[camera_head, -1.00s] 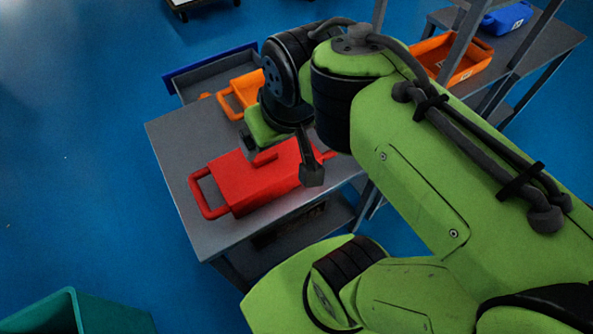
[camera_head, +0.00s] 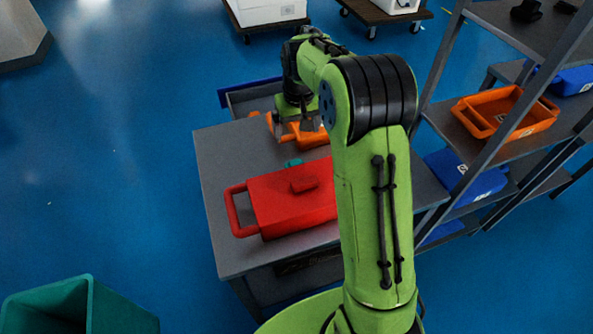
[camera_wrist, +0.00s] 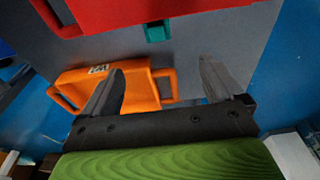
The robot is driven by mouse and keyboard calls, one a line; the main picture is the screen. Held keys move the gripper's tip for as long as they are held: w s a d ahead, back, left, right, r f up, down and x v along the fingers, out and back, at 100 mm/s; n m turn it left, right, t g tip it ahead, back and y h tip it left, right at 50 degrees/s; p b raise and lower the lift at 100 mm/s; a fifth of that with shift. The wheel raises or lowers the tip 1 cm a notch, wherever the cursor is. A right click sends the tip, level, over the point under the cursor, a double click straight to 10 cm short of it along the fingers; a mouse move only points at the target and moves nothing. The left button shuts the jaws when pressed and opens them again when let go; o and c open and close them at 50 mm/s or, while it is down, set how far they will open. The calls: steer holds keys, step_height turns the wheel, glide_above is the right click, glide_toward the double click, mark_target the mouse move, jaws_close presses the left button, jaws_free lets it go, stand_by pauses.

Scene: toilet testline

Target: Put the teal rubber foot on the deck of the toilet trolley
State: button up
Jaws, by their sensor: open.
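The small teal rubber foot (camera_head: 293,162) lies on the grey table, right beside the far side of the red box. In the wrist view the teal foot (camera_wrist: 157,32) is beyond my fingers, at the edge of the red box. My gripper (camera_head: 298,127) is open and empty above the far part of the table, near the orange container. In the wrist view my gripper (camera_wrist: 158,78) has its two fingers wide apart, with the orange container behind them. A low brown trolley deck (camera_head: 385,14) on castors, bearing a white object, shows at the top; the picture cuts it off.
The red box (camera_head: 290,200) with a handle stands on the grey table (camera_head: 222,165). The orange container (camera_head: 308,138) stands behind it. A shelf rack with an orange tray (camera_head: 508,112) and blue bins is at the right. A green bin (camera_head: 80,305) stands at lower left. Blue floor lies open at left.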

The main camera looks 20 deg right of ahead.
steer(key=b, duration=0.2)
glide_above(296, 163)
steer(key=f, duration=1.2)
steer(key=shift+s+a+f, duration=0.15)
steer(key=shift+s+f, duration=0.05)
steer(key=f, duration=0.4)
steer(key=f+b, duration=0.1)
steer(key=f, duration=0.1)
steer(key=shift+w+d+f, duration=0.1)
steer(key=shift+w+d, duration=0.1)
steer(key=shift+w, duration=0.05)
steer(key=shift+c, duration=0.4)
steer(key=c, duration=1.2)
step_height(296, 163, up, 18)
steer(key=p, duration=0.3)
